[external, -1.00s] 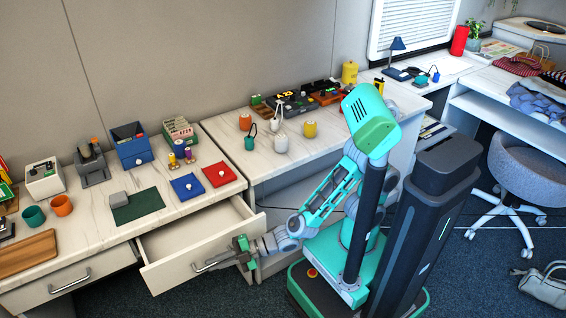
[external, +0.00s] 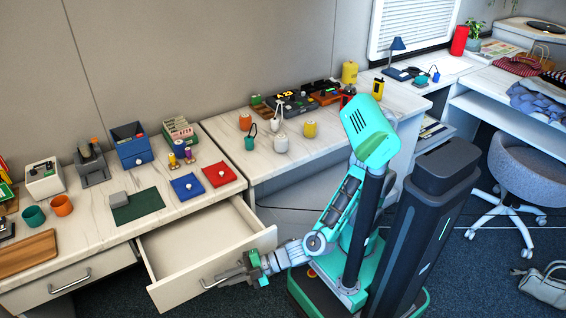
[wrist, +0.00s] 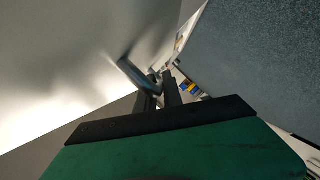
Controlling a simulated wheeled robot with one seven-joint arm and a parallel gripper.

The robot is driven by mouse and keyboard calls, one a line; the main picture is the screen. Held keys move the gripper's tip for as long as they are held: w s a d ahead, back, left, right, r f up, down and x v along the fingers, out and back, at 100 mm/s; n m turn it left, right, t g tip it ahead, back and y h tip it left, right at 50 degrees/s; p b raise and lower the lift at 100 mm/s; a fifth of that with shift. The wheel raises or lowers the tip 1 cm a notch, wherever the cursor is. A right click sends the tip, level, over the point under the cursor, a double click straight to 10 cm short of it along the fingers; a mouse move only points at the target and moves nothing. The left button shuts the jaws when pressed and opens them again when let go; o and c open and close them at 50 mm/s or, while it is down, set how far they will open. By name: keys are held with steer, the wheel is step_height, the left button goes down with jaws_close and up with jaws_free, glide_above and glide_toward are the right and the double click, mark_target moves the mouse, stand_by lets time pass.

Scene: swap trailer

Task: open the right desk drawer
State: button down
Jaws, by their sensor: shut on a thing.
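The right desk drawer (external: 178,291) is pulled well out from under the marble-topped desk in the external view. Its inside shows bare and pale. My gripper (external: 243,278) is at the drawer's front, shut on the metal bar handle (external: 222,281). The wrist view shows the dark fingers (wrist: 159,92) closed around the handle (wrist: 138,77), close to the pale drawer front (wrist: 60,75). The exact contact is small and partly hidden in the external view.
The left drawer (external: 70,287) is closed. Red (external: 219,176) and blue (external: 188,186) squares and a green mat (external: 136,205) lie on the desk above. A second desk (external: 345,128) stands to the right.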

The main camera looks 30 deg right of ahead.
steer(key=shift+s, duration=0.7)
steer(key=c, duration=1.8)
jaws_free()
steer(key=shift+o, duration=0.2)
